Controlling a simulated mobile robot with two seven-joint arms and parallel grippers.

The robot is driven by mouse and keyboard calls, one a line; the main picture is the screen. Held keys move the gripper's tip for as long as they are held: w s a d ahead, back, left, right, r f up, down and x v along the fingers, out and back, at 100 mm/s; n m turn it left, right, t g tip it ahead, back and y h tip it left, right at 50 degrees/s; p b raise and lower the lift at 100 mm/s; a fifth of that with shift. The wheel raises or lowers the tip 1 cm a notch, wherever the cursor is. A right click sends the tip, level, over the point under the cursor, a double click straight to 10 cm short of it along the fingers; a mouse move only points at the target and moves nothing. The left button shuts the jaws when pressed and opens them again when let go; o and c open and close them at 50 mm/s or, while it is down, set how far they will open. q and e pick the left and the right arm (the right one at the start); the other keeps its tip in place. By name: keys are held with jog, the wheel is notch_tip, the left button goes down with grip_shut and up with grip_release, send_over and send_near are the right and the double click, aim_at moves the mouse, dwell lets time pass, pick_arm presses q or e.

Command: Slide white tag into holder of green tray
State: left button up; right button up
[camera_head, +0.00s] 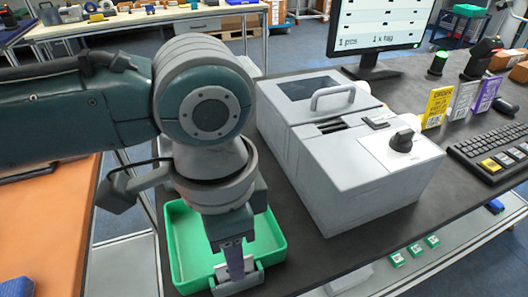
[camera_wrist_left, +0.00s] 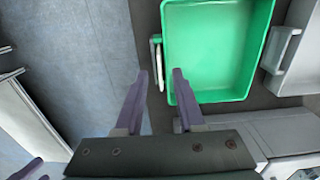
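The green tray (camera_head: 183,247) stands on the dark bench under my left wrist; it also shows in the left wrist view (camera_wrist_left: 218,50). A pale holder (camera_head: 255,276) is on the tray's near wall. In the left wrist view a thin white piece (camera_wrist_left: 155,60), seen edge-on, stands along that wall. I cannot separate the tag from the holder there. My left gripper (camera_head: 236,262) points down at the holder. In the wrist view its purple fingers (camera_wrist_left: 160,88) are apart, with gaps on both sides of the white piece. Purple tips at the lower left may be my right gripper.
A grey machine (camera_head: 345,165) with a handle and black knob stands right of the tray. Yellow, white and purple tags (camera_head: 437,107) stand at the right, beside a keyboard (camera_head: 490,155). A monitor (camera_head: 375,28) is behind. An orange surface (camera_head: 45,215) lies left.

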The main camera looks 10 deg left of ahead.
pick_arm(q)
notch_tip(320, 180, up, 10)
jog(key=p, duration=0.1)
dwell(0.4)
jog(key=s+d+f+n+t+h, duration=0.2)
jog(key=s+d+f+n+h, duration=0.15)
jog(key=s, duration=0.25)
jog(key=s+a+f+n+t+y, duration=0.1)
jog(key=s+a+n+y, duration=0.15)
jog(key=a, duration=0.35)
jog(key=s+a+n+t+y, duration=0.1)
jog(key=s+a+n, duration=0.25)
jog(key=a, duration=0.35)
notch_tip(320, 180, up, 38)
jog(key=p, duration=3.8)
jog(key=shift+s+d, duration=0.1)
